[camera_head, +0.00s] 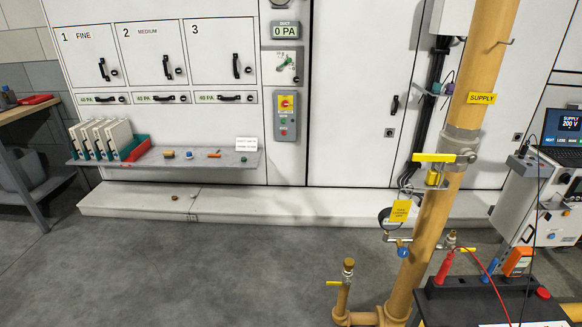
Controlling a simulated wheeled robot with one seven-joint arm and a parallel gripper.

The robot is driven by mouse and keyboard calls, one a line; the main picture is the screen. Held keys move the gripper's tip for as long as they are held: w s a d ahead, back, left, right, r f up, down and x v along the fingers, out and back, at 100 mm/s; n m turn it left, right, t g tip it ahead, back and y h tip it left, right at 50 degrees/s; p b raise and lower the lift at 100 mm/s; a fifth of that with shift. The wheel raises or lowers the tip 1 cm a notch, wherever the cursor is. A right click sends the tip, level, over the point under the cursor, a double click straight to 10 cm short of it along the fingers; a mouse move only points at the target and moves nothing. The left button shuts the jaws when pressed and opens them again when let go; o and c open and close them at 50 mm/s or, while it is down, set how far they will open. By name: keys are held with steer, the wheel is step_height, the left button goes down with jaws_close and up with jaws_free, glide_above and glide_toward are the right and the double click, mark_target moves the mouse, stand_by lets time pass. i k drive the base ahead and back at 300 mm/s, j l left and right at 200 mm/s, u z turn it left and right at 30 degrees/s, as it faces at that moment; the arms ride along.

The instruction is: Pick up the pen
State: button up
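No thing in view can be named as the pen with certainty. A small, thin orange-red object (214,155) lies on the grey shelf (195,168) below the numbered cabinet doors; it is elongated like a pen, but too small to identify. Just left of it is a small blue object (189,155), and further left a small brown block (169,154). My gripper is not in view.
Several white filters (101,140) stand at the shelf's left end, beside a red and green bin (138,149). A yellow supply pipe (440,190) rises at right. A dark cart (465,305) with a red probe stands front right. Grey floor (180,270) is open before the shelf.

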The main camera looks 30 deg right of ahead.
mark_target(495, 263)
steer(key=z, duration=1.35)
